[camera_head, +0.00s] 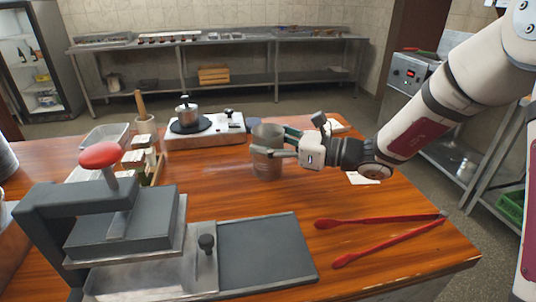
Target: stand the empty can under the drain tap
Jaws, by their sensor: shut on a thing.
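A grey metal can (267,163) stands upright or is held upright at the middle of the wooden table. My gripper (275,145) comes in from the right and is shut on the can, with its fingers around the can's upper part. I cannot tell whether the can's base touches the table. The inside of the can is too small to make out. I cannot identify a drain tap for certain in this view; a machine with a box and dial (408,74) stands at the back right.
A dark press with a red knob (100,155) fills the left front of the wooden table (420,190). Red tongs (385,235) lie at the right front. White and green boxes (140,155) stand left.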

